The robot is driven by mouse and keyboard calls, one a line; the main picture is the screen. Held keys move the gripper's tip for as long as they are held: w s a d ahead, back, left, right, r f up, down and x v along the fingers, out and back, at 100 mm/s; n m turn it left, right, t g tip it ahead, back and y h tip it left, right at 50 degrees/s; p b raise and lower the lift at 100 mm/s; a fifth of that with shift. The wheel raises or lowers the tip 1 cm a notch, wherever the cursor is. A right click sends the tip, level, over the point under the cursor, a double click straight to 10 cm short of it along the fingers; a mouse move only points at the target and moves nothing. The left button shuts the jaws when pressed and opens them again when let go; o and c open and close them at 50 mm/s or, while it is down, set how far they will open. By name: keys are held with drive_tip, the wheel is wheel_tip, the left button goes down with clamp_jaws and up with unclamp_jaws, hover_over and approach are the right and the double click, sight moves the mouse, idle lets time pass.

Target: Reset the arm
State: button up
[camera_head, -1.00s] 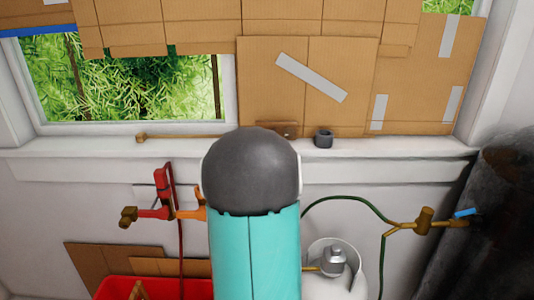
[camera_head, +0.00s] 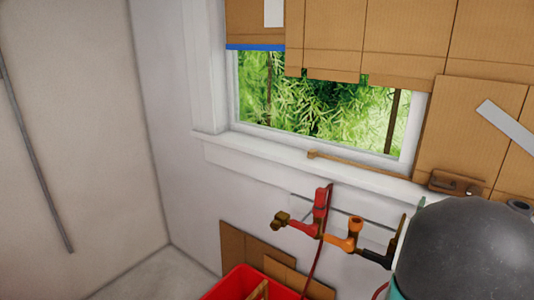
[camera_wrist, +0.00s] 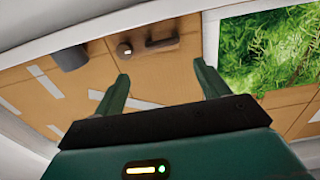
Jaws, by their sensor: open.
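My gripper (camera_wrist: 162,78) shows in the wrist view with its two dark green fingers spread apart and nothing between them. It points toward the window wall, with cardboard (camera_wrist: 150,85) behind the fingers. In the head view my arm's dark rounded joint with a bit of teal link fills the lower right corner. The gripper itself is mostly hidden there behind my arm.
A red bin (camera_head: 250,285) stands on the floor; floor at left is clear.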

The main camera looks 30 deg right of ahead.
drive_tip(key=shift+w+a, duration=0.1)
drive_tip(key=w+a+n+t+y, duration=0.1)
drive_tip(key=w+a+n+y, duration=0.35)
drive_tip(key=a, duration=0.95)
drive_tip(key=w+a+n+t+y, duration=0.15)
drive_tip(key=w+a+y, duration=0.55)
drive_tip(key=a, duration=0.8)
drive_tip(key=s+a+f+n+g+y, duration=0.1)
drive_tip(key=s+a, duration=0.3)
drive_tip(key=a, duration=0.4)
drive_tip(key=s+a+n+g+y, duration=0.2)
drive_tip(key=s+a+n, duration=0.1)
drive_tip(key=a, duration=0.5)
drive_tip(key=s+a+f+n+g+y, duration=0.1)
drive_tip(key=s+a+n+g, duration=0.1)
drive_tip(key=s+a, duration=0.3)
drive_tip(key=a, duration=0.3)
drive_tip(key=shift+s+a+f+n, duration=0.25)
drive_tip(key=shift+s+f+n, duration=0.05)
drive_tip(key=shift+s, duration=0.05)
drive_tip(key=shift+y, duration=0.25)
drive_tip(key=c, duration=0.8)
drive_tip(key=shift+w+d, duration=0.1)
drive_tip(key=shift+d, duration=0.05)
